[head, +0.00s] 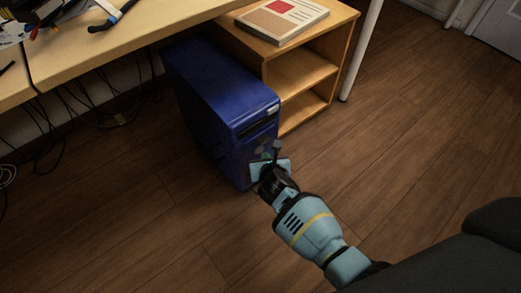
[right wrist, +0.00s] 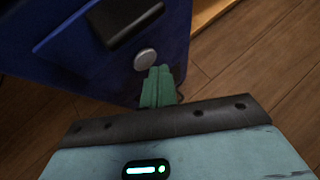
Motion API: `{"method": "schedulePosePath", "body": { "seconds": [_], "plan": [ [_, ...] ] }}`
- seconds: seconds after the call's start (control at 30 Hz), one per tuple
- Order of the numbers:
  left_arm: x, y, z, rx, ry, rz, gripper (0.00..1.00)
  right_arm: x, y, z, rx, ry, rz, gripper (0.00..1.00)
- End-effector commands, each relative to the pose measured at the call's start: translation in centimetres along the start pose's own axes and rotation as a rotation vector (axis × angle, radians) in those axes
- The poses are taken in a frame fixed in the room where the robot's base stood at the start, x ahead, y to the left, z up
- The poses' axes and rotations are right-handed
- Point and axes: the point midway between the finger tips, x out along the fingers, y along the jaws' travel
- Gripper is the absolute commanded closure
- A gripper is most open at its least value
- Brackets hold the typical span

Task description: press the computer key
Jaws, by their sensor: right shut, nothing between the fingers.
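A blue computer tower (head: 215,85) stands on the floor under the desk, its front facing the lower right. In the right wrist view, the tower's front (right wrist: 60,45) carries a round silver key (right wrist: 145,60) beside a black part (right wrist: 125,18). My right gripper (head: 266,153) is at the tower's front in the head view. In the right wrist view, its greenish fingers (right wrist: 159,80) are shut and empty, with the tips just below and right of the key. I cannot tell whether they touch the tower. In the head view my gripper hides the key. My left gripper is not in view.
A wooden shelf unit (head: 300,72) with a book (head: 282,20) on top stands right of the tower. The desk top (head: 150,27) is above left, with cables (head: 60,115) hanging beneath. The wooden floor (head: 420,110) on the right is clear.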

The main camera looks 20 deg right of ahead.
Motion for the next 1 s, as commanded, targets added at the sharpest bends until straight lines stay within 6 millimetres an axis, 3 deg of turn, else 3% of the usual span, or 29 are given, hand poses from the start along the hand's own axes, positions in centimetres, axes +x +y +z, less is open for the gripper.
{"method": "schedulePosePath", "body": {
  "seconds": [1.0],
  "plan": [
    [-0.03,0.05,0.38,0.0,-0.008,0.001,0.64,0.64,0.44,0.48,0.0,0.0,-0.001,1.0]
  ]
}}
